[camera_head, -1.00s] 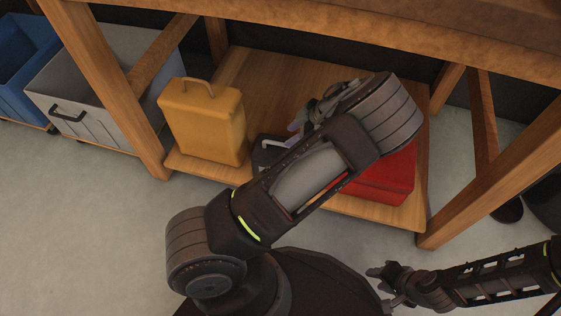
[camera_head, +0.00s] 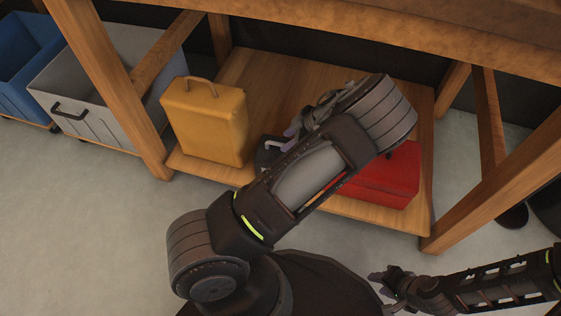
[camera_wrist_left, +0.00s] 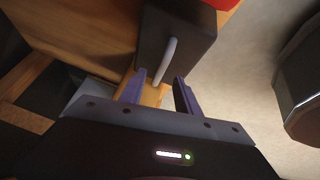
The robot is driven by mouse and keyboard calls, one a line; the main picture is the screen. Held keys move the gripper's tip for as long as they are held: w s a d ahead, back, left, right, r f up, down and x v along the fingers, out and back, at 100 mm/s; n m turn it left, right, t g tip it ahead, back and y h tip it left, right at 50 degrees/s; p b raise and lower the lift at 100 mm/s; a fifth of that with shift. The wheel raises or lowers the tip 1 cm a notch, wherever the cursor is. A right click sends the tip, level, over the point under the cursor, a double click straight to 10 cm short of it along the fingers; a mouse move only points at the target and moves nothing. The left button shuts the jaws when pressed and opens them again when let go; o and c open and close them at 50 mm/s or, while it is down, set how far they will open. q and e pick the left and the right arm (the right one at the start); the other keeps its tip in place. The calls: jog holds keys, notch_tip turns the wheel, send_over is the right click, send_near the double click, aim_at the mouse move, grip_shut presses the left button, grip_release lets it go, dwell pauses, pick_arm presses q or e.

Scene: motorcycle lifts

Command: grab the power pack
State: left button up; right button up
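The power pack appears to be the dark box with a light grey handle (camera_wrist_left: 176,38); in the head view only its handle and a dark edge (camera_head: 268,152) show between the yellow case and the red box, the rest hidden by my left arm. My left gripper (camera_wrist_left: 159,92) is open in the left wrist view. Its two purple fingers stand apart, with the handle's near end between or just beyond them; I cannot tell whether they touch it. In the head view my left gripper (camera_head: 292,130) is partly hidden. My right gripper (camera_head: 378,278) is low at the right, away from the shelf, its fingers too small to read.
A yellow case (camera_head: 205,122) stands left on the wooden lower shelf (camera_head: 270,85). A red box (camera_head: 385,178) sits right. Wooden bench legs (camera_head: 105,90) flank the shelf. Grey (camera_head: 95,125) and blue (camera_head: 22,60) bins stand left. The floor in front is clear.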

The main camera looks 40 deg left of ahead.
aim_at(282, 144)
pick_arm(q)
jog(key=b+x, duration=0.1)
jog(key=x, duration=0.3)
jog(key=shift+r, duration=0.1)
jog(key=shift+c, duration=0.3)
grip_shut()
dwell(1.2)
jog(key=shift+r, duration=0.1)
